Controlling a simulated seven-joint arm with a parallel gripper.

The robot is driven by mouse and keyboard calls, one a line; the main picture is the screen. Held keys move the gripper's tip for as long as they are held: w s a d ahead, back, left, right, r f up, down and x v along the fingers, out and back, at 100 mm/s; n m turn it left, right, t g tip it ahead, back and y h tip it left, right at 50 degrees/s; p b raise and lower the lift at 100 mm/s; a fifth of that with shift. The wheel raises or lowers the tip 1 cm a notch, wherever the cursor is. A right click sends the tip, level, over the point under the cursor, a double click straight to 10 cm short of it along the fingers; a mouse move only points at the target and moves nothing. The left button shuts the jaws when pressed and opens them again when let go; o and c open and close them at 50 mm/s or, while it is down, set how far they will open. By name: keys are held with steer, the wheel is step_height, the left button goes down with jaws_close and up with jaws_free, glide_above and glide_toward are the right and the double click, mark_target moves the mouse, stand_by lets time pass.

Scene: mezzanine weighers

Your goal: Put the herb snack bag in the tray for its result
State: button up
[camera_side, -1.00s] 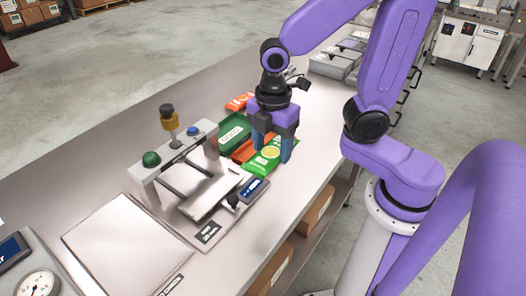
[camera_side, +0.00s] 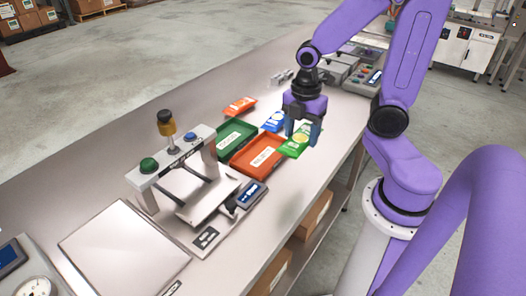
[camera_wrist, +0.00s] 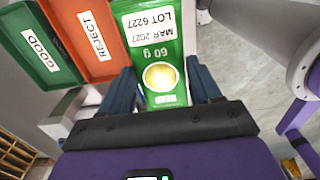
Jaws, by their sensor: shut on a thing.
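The green herb snack bag (camera_side: 297,143) is held between the fingers of my gripper (camera_side: 303,137), which is shut on it. In the wrist view the bag (camera_wrist: 160,45) shows a pale round picture, "60 g" and a date and lot label. The orange-red tray (camera_side: 276,146) is just left of the bag; in the wrist view this tray (camera_wrist: 98,68) is labelled REJECT. The green tray (camera_side: 243,127) lies beyond it, and in the wrist view it (camera_wrist: 22,28) is labelled GOOD. Both trays look empty. Whether the bag overhangs the REJECT tray's edge is unclear.
The weigher (camera_side: 208,203) stands left of the trays, with a blue display (camera_side: 251,194) too small to read, and a frame with a green button and amber lamp. A blue bag (camera_side: 273,121) and an orange bag (camera_side: 240,106) lie behind the trays. The table's front edge is close.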

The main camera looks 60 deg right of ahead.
steer(key=shift+w+f, duration=0.7)
steer(key=shift+w, duration=0.9)
glide_above(263, 156)
steer(key=s, duration=0.1)
step_height(263, 156, down, 7)
steer(key=shift+a+f, duration=0.1)
steer(key=shift+a, duration=0.05)
steer(key=shift+w+f, duration=0.4)
steer(key=shift+f, duration=1.6)
steer(key=shift+f, duration=0.1)
steer(key=o, duration=1.1)
steer(key=shift+o, duration=0.2)
